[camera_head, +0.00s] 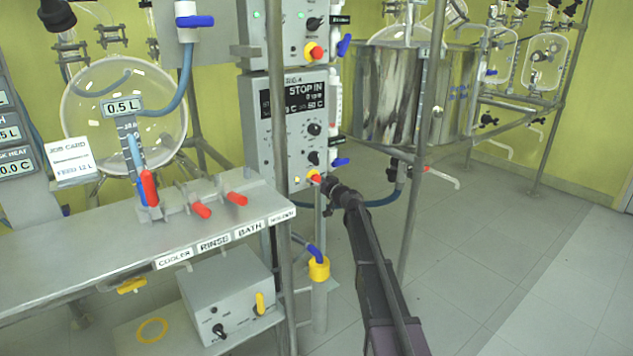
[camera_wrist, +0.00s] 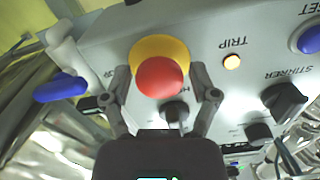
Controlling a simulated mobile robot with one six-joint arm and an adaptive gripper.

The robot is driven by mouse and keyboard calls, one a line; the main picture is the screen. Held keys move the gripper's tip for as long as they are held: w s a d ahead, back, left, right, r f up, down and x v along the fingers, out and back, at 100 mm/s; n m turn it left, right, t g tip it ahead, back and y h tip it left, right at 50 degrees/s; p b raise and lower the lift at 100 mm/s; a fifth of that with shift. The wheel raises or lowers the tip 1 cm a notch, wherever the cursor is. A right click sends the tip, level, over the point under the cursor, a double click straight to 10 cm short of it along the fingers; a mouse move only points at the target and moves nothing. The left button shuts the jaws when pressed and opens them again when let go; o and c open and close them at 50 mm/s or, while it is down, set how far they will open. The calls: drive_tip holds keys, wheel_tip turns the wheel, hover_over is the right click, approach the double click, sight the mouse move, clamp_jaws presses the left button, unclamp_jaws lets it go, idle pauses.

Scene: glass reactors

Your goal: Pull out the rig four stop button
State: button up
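The rig four stop button (camera_wrist: 160,78) is a red mushroom head on a yellow collar (camera_wrist: 160,50), on the grey control box (camera_head: 265,150) labelled with a 4. It also shows small at the box's lower part in the head view (camera_head: 313,175), partly hidden by my gripper. The box's display (camera_head: 306,93) reads STOP IN. My gripper (camera_wrist: 160,82) faces the button with one finger on each side of it. The fingers look open, with small gaps beside the red head; contact is not clear.
Black knobs (camera_wrist: 285,100) and a blue valve handle (camera_wrist: 62,88) are close by.

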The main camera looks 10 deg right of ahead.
clamp_jaws()
drive_tip(key=shift+s+d, duration=0.2)
drive_tip(key=shift+s, duration=0.3)
drive_tip(key=o, duration=0.5)
unclamp_jaws()
drive_tip(key=shift+o, duration=0.2)
drive_tip(key=shift+s+d, duration=0.1)
drive_tip(key=v, duration=1.1)
drive_tip(key=shift+s+d, duration=0.2)
drive_tip(key=shift+s, duration=0.15)
drive_tip(key=shift+f, duration=0.1)
